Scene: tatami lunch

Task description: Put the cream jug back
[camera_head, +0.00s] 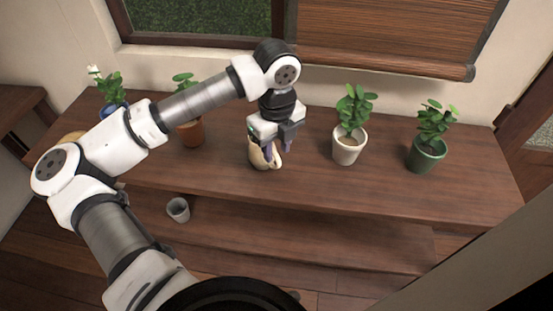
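The cream jug (258,158) stands upright on the wooden shelf top, between a terracotta-potted plant and a white-potted plant. Its handle is on its right side. My gripper (279,150) points down at the jug from above. Its two fingers are spread apart, one in front of the jug body and the other just right of the handle. The gripper partly hides the jug's top. I cannot tell whether either finger touches the jug.
Plants stand in a white pot (347,148), a green pot (426,156), a terracotta pot (190,132) and a blue pot (112,108). A small grey cup (178,209) sits on the lower step. The shelf top (310,182) is clear in front. A wall and window are behind.

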